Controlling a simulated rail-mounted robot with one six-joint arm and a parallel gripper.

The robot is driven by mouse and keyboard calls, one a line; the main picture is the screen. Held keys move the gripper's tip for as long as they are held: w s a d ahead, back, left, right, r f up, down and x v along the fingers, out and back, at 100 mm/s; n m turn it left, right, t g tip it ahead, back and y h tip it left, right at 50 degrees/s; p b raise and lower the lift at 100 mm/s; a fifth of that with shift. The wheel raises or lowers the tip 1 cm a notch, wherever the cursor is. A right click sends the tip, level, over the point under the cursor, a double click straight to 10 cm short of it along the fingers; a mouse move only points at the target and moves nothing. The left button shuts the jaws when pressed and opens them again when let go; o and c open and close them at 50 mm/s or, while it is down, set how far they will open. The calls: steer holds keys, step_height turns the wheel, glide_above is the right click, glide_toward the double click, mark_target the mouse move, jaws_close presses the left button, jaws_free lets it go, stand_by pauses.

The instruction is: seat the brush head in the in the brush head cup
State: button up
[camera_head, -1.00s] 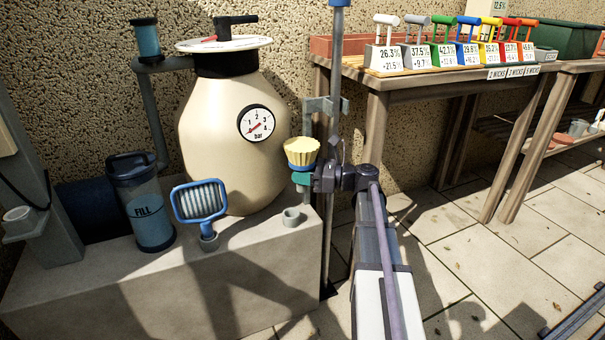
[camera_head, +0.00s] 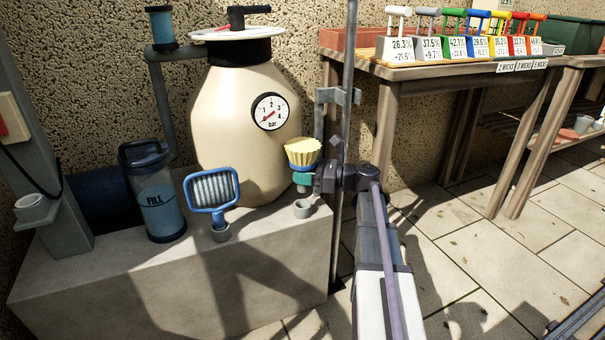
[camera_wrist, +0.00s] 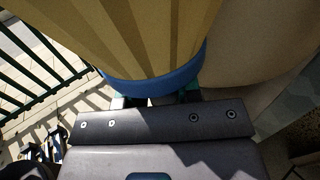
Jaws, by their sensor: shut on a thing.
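The brush head (camera_head: 303,153) has pale yellow bristles over a blue collar and a teal lower part. It is upright in my gripper (camera_head: 304,181), which is shut on the teal part below the collar. In the wrist view the yellow bristles (camera_wrist: 130,35) and blue collar fill the upper middle, just beyond my gripper (camera_wrist: 155,101). A small grey cup (camera_head: 303,208) stands on the concrete block's right end, below the held head and apart from it. A blue-framed brush head (camera_head: 212,189) stands in another grey cup (camera_head: 221,232) to the left.
The cream pressure vessel (camera_head: 245,130) with a gauge stands close behind the brush head. A vertical pole (camera_head: 346,110) with a bracket rises behind my gripper. The FILL canister (camera_head: 158,195) stands at the block's left. A wooden table (camera_head: 400,75) with coloured-handled blocks is at the right.

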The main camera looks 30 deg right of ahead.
steer(key=shift+f+b, duration=1.25)
steer(key=shift+f, duration=0.5)
steer(key=shift+f+b, duration=2.15)
steer(key=o, duration=1)
steer(key=shift+o, duration=0.2)
steer(key=v, duration=1)
steer(key=shift+s+d, duration=0.25)
steer(key=shift+d, duration=0.05)
